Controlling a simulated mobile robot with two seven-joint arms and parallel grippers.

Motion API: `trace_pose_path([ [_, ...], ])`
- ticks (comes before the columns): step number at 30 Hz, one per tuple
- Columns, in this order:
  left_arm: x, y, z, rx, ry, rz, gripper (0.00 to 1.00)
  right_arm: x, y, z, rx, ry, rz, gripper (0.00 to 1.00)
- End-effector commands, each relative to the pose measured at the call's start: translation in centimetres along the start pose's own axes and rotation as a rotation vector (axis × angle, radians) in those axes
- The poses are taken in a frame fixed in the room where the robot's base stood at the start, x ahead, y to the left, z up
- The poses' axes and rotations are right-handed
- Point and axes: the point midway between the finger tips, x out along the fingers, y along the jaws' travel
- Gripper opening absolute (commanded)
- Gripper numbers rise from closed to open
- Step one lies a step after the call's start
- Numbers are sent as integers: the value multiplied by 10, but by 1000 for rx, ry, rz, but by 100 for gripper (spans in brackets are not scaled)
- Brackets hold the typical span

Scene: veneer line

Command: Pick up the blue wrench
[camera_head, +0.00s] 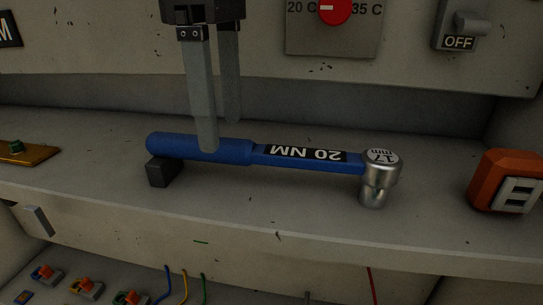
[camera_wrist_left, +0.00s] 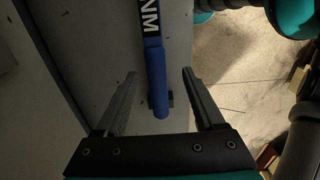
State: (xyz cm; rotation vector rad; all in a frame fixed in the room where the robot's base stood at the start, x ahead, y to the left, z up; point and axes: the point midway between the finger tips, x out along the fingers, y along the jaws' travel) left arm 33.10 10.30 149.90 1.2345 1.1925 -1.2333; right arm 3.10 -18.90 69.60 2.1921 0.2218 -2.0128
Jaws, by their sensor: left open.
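The blue wrench (camera_head: 235,151) lies across the grey shelf, its socket head marked 17 mm at the right and a 20 NM label on its shaft. Its handle end rests over a small black block (camera_head: 163,171). My left gripper (camera_head: 220,137) points down at the handle, one finger in front of it and the other behind it. The fingers are open and apart. In the left wrist view the wrench handle (camera_wrist_left: 156,75) runs between the two open fingers (camera_wrist_left: 158,75), with clear gaps on both sides. My right gripper does not show in the head view.
An orange box (camera_head: 492,181) stands at the right end of the shelf (camera_head: 290,215). Behind are a red dial (camera_head: 335,10) and an OFF switch (camera_head: 470,24). Coloured wires and switches sit below the shelf edge.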

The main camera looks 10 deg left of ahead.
Motion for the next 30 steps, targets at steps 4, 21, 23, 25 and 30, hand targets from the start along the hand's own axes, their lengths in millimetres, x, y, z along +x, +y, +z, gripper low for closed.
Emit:
trace_pose_path([
  [4, 9, 1, 1, 0, 2, -1, 71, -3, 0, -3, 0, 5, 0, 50],
  [21, 53, 5, 4, -1, -1, 0, 71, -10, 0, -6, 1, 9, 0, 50],
  [23, 53, 5, 4, -1, -1, 0, 68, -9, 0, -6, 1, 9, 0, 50],
  [25, 53, 5, 4, -1, -1, 0, 61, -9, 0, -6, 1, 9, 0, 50],
  [30, 53, 5, 4, -1, -1, 0, 42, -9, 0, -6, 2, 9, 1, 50],
])
